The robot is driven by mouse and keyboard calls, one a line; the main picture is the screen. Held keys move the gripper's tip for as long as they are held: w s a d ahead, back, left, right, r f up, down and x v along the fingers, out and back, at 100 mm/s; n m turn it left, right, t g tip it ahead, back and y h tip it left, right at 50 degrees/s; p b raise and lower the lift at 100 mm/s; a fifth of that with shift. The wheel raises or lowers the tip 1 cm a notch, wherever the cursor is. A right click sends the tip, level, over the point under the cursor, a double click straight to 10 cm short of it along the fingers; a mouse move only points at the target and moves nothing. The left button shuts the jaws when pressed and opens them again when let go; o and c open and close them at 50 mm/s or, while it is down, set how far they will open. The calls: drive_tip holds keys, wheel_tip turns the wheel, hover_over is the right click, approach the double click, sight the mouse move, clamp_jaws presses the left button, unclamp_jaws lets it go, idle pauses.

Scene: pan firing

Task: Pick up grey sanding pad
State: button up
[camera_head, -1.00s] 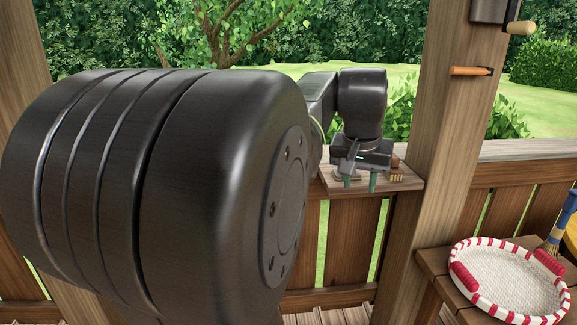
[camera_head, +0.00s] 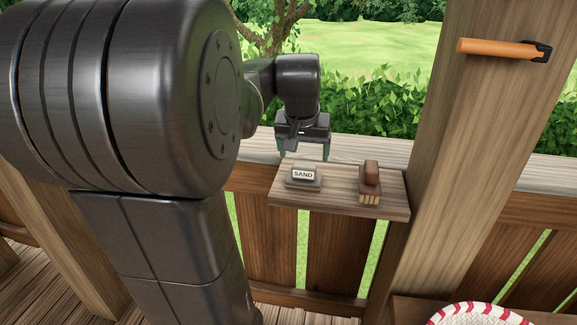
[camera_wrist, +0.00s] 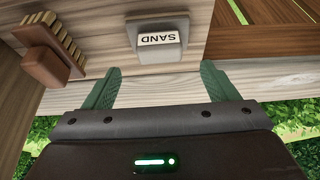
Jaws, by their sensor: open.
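The grey sanding pad (camera_head: 303,180) lies on a small wooden shelf (camera_head: 335,198), with a white label reading SAND. My gripper (camera_head: 303,151) is above and behind the pad in the head view, near the railing. In the wrist view the pad (camera_wrist: 160,49) lies ahead of the fingertips, roughly centred between them. My gripper (camera_wrist: 158,72) has its two green fingers wide apart with nothing between them. The fingers do not appear to touch the pad.
A brown brush (camera_head: 370,183) with pale bristles sits on the shelf to the pad's right; it shows at the left in the wrist view (camera_wrist: 47,60). A wooden post (camera_head: 440,140) with an orange-handled tool (camera_head: 497,48) stands to the right. A red-and-white rimmed tray (camera_head: 480,315) is at the lower right.

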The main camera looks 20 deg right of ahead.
sight(305, 165)
drive_tip(key=shift+w+f, duration=0.15)
drive_tip(key=shift+f, duration=0.4)
drive_tip(key=x, duration=0.5)
drive_tip(key=shift+d+p, duration=0.15)
drive_tip(key=shift+p, duration=0.15)
drive_tip(key=shift+c, duration=0.4)
drive_tip(key=c, duration=1)
